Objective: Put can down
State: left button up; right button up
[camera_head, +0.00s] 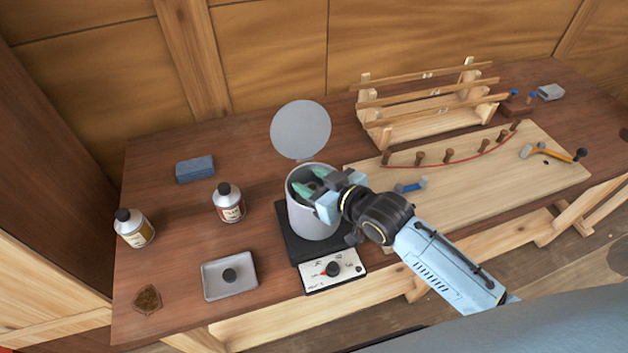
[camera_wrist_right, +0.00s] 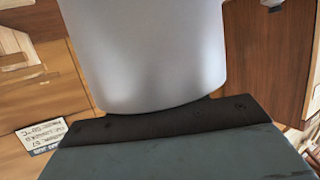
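A light grey cylindrical can (camera_head: 312,220), which I take as the task's can, stands upright over a black hotplate (camera_head: 287,222); I cannot tell if a small gap is under it. In the right wrist view the can's smooth wall (camera_wrist_right: 150,50) fills the upper middle, close against my gripper's body. My right gripper (camera_head: 318,183) reaches over the can's near right rim. Its teal fingers are spread apart at the mouth, with dark interior between them. The wall hides the fingers in the wrist view. My left gripper is not in view.
A round grey disc (camera_head: 301,130) stands behind the can. Two black-capped bottles (camera_head: 229,203) (camera_head: 134,228), a shallow grey tray (camera_head: 229,276) and a blue block (camera_head: 195,170) are left. A pegged board (camera_head: 480,175) and wooden rack (camera_head: 425,100) are right. Bare tabletop (camera_head: 175,265) lies between the left items.

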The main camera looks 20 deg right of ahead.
jog(key=shift+s+f, duration=0.3)
jog(key=shift+f, duration=0.45)
jog(key=shift+r, duration=0.2)
jog(key=r+v, duration=0.1)
jog(key=v, duration=1.1)
jog(key=shift+w+r, duration=0.3)
jog(key=shift+r, duration=0.05)
